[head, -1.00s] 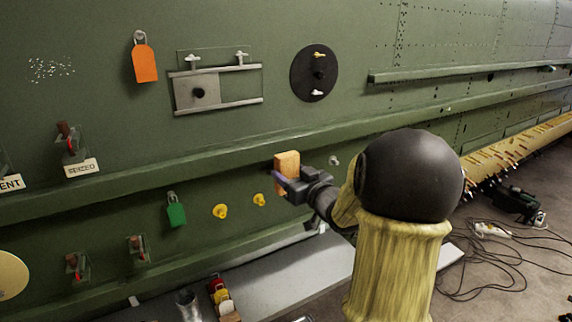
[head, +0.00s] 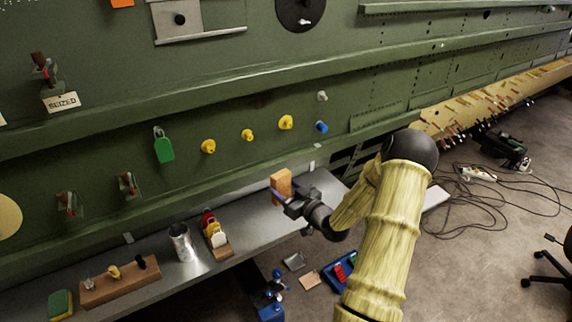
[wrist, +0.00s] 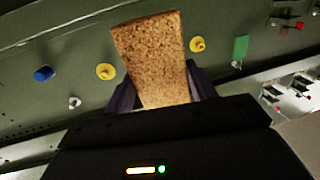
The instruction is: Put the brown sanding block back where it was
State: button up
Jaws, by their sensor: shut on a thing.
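The brown sanding block (head: 282,184) is held upright in my gripper (head: 288,198), in front of the green fuselage wall and over the right part of the grey shelf (head: 262,222). In the wrist view the block (wrist: 153,58) shows its speckled cork-like face, tilted slightly, with the dark fingers (wrist: 160,92) closed on both sides of its lower part. I cannot tell from these views whether the block touches the shelf.
Yellow knobs (head: 247,135) stick out from the wall. A blue tray (head: 340,270) lies on the floor.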

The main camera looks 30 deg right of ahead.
jog(key=s+a+f+h+b, duration=0.1)
jog(key=a+f, duration=0.3)
jog(key=f, duration=0.5)
jog(key=s+a+f+m+h+b, duration=0.1)
jog(key=s+a+f, duration=0.3)
jog(key=f, duration=0.5)
jog(key=s+a+f+m+h+b, duration=0.1)
jog(key=s+a+f+b, duration=0.2)
jog(key=f, duration=0.5)
jog(key=shift+a+f+t+h, duration=0.3)
jog(key=shift+a+f+h, duration=0.1)
jog(key=shift+a, duration=0.25)
jog(key=shift+w, duration=0.15)
